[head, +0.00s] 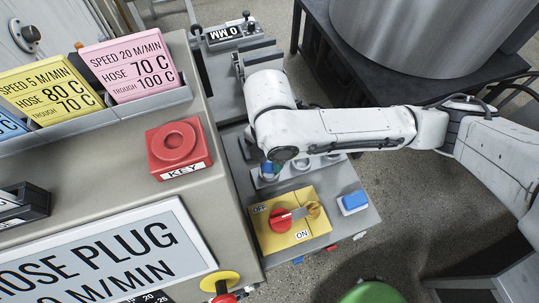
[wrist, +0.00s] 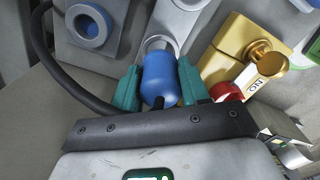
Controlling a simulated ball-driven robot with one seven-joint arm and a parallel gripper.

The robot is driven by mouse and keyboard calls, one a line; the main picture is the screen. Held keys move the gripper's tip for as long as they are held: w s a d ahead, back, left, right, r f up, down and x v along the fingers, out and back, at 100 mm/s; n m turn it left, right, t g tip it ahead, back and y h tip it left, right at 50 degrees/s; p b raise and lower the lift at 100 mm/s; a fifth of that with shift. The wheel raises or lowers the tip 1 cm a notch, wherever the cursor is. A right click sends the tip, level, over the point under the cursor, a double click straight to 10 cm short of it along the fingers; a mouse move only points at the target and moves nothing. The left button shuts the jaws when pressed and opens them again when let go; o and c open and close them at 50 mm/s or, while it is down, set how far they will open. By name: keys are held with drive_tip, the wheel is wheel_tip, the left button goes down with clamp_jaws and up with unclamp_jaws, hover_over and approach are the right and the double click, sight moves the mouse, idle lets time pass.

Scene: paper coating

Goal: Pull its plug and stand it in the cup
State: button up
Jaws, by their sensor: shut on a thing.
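In the wrist view, my gripper (wrist: 159,88) is shut on a blue plug (wrist: 160,77), its teal fingers on either side. A dark cable end shows at the plug's near end. The plug's far end lies against or just in front of a grey round socket (wrist: 160,44); I cannot tell whether it is still seated. A grey round holder with a blue ring (wrist: 88,25), possibly the cup, stands to the left.
A yellow switch panel (head: 264,237) with a red knob is close to the gripper. A blue-topped block (head: 353,202) stands beside it. A red KEY holder (head: 166,161) sits on the grey cabinet to the left. A black cable (wrist: 48,72) curves along the left in the wrist view.

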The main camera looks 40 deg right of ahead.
drive_tip(key=shift+f+b, duration=1.2)
drive_tip(key=shift+f, duration=0.3)
drive_tip(key=o, duration=1.2)
drive_tip(key=shift+r, duration=0.1)
wheel_tip(320, 180, up, 11)
drive_tip(key=shift+f, duration=0.15)
